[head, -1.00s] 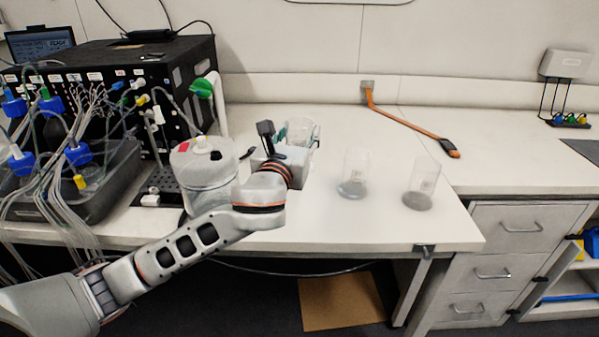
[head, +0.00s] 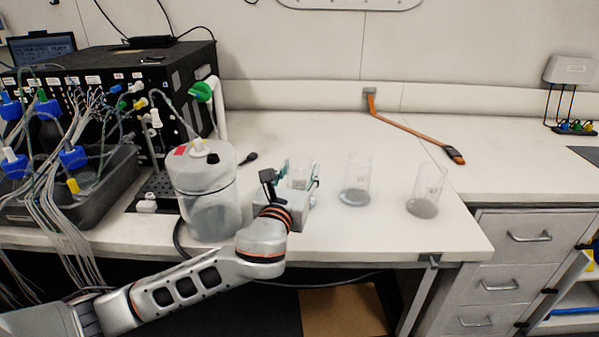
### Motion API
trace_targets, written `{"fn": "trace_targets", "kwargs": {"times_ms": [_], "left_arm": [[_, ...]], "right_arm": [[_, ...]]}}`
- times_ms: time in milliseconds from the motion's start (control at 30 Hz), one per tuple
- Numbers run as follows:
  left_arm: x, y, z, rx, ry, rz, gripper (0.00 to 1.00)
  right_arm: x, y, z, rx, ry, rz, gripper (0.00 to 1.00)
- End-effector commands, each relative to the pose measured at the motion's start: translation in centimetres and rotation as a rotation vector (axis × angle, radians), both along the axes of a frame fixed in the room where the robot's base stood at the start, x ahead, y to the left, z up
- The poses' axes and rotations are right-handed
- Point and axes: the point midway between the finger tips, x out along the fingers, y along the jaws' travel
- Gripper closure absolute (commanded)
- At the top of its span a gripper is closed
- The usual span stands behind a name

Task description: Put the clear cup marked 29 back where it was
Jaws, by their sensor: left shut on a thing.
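My left gripper (head: 302,180) is shut on a clear cup (head: 300,172) above the white bench, right of the white-lidded jar. The gripper body hides the cup's lower part, and I cannot tell whether its base touches the bench. Two more clear cups stand upright to the right: one in the middle (head: 356,180) and one further right (head: 427,192), each with a grey base. Small marks show on them, but no number can be read on any cup. My right gripper is not in view.
A lidded jar (head: 208,195) stands close left of my left gripper. A black box (head: 100,85) with tubing and a dark tray (head: 95,195) fill the left. An orange strap (head: 405,127) lies at the back.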

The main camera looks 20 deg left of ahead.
Motion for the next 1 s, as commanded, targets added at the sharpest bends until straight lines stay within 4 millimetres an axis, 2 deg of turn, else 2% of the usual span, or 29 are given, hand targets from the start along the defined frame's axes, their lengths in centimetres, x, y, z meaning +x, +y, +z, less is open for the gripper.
{"fn": "trace_targets", "kwargs": {"times_ms": [100,133,200,600,767,1000], "left_arm": [[0.0,0.0,-0.3,0.0,0.001,0.0,0.79],[0.0,0.0,-0.3,0.0,0.001,0.0,0.52],[0.0,0.0,-0.3,0.0,0.001,0.0,0.4],[-0.1,0.0,0.1,0.0,0.0,-0.001,0.4],[-2.3,-0.2,0.1,0.0,0.001,-0.002,0.4],[-7.3,-0.5,0.1,-0.001,0.001,-0.002,0.4]], "right_arm": [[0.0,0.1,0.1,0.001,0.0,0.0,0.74],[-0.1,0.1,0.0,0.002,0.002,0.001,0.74],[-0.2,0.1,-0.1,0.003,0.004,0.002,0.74],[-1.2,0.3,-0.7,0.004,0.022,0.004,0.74],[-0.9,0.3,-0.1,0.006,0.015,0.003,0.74],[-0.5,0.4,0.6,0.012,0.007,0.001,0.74]]}}
